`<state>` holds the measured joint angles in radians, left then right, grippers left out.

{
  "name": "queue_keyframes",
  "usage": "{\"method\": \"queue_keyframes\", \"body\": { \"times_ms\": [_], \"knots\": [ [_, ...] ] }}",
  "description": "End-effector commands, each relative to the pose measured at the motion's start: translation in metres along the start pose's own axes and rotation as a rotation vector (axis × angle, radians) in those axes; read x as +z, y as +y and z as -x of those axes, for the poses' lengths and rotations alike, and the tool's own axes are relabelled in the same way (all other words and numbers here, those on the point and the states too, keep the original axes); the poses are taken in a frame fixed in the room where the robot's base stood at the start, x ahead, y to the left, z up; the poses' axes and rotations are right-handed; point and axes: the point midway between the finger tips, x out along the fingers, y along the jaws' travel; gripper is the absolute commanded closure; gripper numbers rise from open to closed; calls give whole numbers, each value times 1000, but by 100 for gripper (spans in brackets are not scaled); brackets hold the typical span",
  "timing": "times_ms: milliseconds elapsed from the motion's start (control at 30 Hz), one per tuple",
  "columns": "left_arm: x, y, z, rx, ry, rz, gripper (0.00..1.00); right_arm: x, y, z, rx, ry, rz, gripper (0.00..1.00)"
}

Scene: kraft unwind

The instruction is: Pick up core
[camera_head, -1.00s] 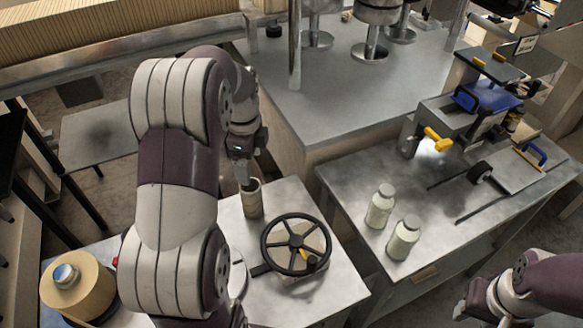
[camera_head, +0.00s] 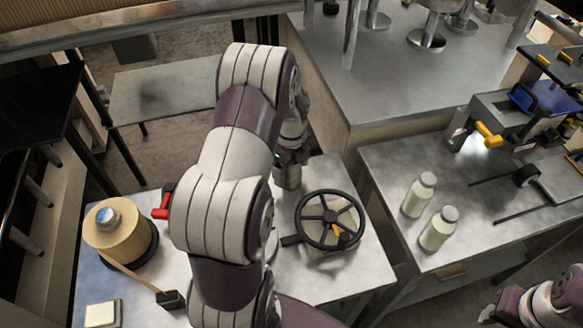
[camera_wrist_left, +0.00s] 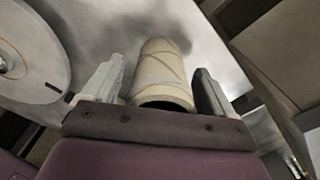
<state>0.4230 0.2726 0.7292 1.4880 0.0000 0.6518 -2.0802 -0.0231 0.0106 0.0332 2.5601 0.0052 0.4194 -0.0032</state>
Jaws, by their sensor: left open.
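The core is a tan hollow tube (camera_wrist_left: 160,72). In the left wrist view it lies between the two grey fingers of my left gripper (camera_head: 290,178), with its open dark end toward the wrist. The fingers are spread on either side of it, and small gaps show. In the head view my left arm and gripper hide most or all of the core, at the back of the metal table left of the handwheel. My right gripper (camera_head: 492,312) is at the lower right edge, partly cut off; its jaws are unclear.
A black handwheel (camera_head: 330,220) stands just right of the left gripper. A tan roll (camera_head: 118,228) and a red handle (camera_head: 163,203) are on the left. Two pale bottles (camera_head: 420,195) (camera_head: 438,229) stand on the right bench (camera_head: 385,160). A large grey machine base (camera_head: 390,75) rises behind.

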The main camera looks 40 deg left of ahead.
Motion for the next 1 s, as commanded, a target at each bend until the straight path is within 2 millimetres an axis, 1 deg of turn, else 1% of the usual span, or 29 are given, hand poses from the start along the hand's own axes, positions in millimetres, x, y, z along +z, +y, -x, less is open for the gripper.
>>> {"method": "queue_keyframes", "body": {
  "times_ms": [167,200,267,300,367,400,633,767,867,967,1000],
  "knots": [
    [0,0,-2,-1,0,0,14,0,0,0,0,0,0,57],
    [0,0,-2,-1,0,0,17,0,0,0,0,0,0,57],
    [0,0,-1,0,0,0,37,0,0,0,0,0,0,57],
    [0,0,-1,0,0,0,50,0,0,0,0,0,0,57],
    [0,0,-1,0,0,0,69,0,0,0,0,0,0,57],
    [0,0,-1,0,0,1,74,0,0,0,0,0,0,57],
    [0,0,-1,-1,0,1,74,0,0,0,0,0,0,57],
    [0,-1,5,-2,-1,1,74,0,0,-2,0,0,0,57],
    [0,-1,17,-3,-2,1,74,0,0,-4,0,0,0,57],
    [1,-1,36,-4,-2,1,74,1,0,-6,0,0,0,57],
    [-4,-2,42,-3,-2,-2,74,1,0,-8,0,0,0,57]
  ]
}}
